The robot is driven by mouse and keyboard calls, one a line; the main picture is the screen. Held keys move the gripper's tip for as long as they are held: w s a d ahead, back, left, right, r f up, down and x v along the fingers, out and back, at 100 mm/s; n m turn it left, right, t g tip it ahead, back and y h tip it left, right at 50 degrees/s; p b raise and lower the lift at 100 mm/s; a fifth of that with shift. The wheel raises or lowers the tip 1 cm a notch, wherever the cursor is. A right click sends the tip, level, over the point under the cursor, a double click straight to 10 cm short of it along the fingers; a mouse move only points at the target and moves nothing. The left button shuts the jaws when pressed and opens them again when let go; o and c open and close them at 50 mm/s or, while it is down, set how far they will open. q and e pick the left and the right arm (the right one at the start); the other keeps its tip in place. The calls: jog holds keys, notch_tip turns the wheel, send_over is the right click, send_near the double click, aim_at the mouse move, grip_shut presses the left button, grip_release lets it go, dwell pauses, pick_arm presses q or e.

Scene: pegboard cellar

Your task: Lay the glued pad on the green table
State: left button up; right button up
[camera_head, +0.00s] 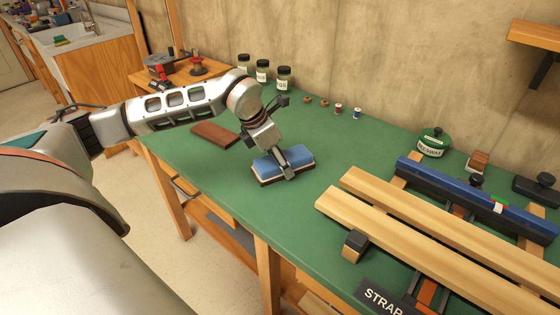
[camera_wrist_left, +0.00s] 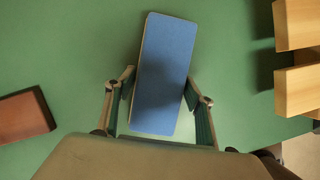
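The pad (camera_head: 284,160) has a blue top, a pale layer and a brown underside. It is low over the middle of the green table (camera_head: 215,173), level; I cannot tell whether it touches the tabletop. In the left wrist view the pad (camera_wrist_left: 165,75) shows its blue face between the fingers. My left gripper (camera_head: 285,166) comes down from above with one finger along each long side of the pad. In the left wrist view the fingertips (camera_wrist_left: 159,82) meet the pad's edges. My right gripper is out of view.
A brown block (camera_head: 215,134) lies left of the pad. Pale wooden bars (camera_head: 420,230) and a blue bar (camera_head: 470,195) lie to the right. A small wood-and-black block (camera_head: 354,246) sits near the front edge. Jars (camera_head: 262,71) and spools (camera_head: 338,109) stand along the wall.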

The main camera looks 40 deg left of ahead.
pick_arm(q)
jog(key=shift+o, duration=1)
jog(key=shift+r, duration=0.15)
jog(key=shift+a+r, duration=0.1)
jog(key=shift+r, duration=0.25)
jog(key=p+v, duration=0.1)
jog(key=v, duration=0.9)
jog(key=shift+s+r+p, duration=0.15)
jog(key=shift+p, duration=0.15)
jog(key=shift+s+a+r, duration=0.1)
jog(key=shift+s+r, duration=0.1)
jog(key=shift+r, duration=0.25)
